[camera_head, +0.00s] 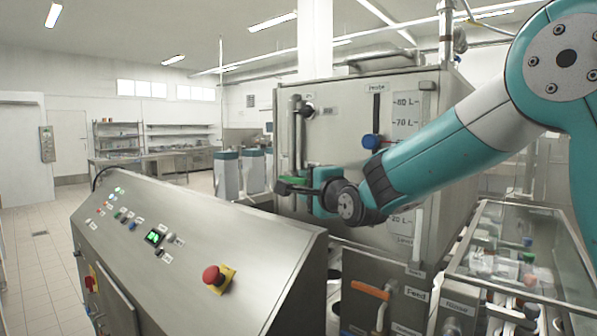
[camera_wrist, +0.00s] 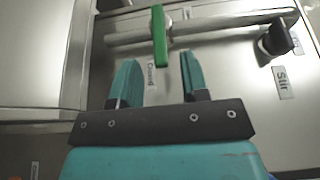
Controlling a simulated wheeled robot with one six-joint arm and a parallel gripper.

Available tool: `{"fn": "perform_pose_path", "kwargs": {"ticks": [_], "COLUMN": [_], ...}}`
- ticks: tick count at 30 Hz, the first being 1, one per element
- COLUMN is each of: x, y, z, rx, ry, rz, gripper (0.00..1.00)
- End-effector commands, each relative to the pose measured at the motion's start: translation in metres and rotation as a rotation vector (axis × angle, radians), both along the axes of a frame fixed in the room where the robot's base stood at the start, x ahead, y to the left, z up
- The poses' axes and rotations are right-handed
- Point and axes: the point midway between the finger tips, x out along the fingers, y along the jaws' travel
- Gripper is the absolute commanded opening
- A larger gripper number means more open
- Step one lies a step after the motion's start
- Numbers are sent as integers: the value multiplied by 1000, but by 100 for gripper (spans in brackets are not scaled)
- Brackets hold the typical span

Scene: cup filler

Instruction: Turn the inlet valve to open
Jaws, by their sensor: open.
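The inlet valve's green lever handle (camera_wrist: 159,38) sits on a grey metal pipe (camera_wrist: 215,27) in the wrist view. Its free end points toward my gripper and a small "Closed" label (camera_wrist: 151,72). My gripper (camera_wrist: 159,72) is open, with one teal finger on each side of the handle's line. The handle's end lies just beyond or level with the fingertips, with visible room on both sides; exact depth is unclear. In the head view, the green handle (camera_head: 292,181) shows at the tank's left front, right by my gripper (camera_head: 300,187), which partly hides the valve.
A black knob labelled "Stir" (camera_wrist: 277,37) is right of the valve. The steel tank (camera_head: 345,140) carries a blue slider knob (camera_head: 371,141). A sloped control panel (camera_head: 190,240) with a red emergency button (camera_head: 212,275) stands in front. A glass-covered case (camera_head: 520,235) is at right.

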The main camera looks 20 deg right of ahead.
Motion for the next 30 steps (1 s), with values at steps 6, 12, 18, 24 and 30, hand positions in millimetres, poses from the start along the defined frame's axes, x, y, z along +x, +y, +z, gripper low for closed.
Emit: {"fn": "perform_pose_path", "kwargs": {"ticks": [6, 12, 18, 24, 30], "x": [35, 46, 47, 47, 47], "y": [7, 10, 10, 10, 9], "z": [3, 0, 0, 0, 0], "rx": [0, 0, -1, -1, -1], "ry": [0, 0, 0, 0, 0], "rz": [1, 0, 0, 0, 0], "gripper": [42, 42, 42, 9, 0]}}
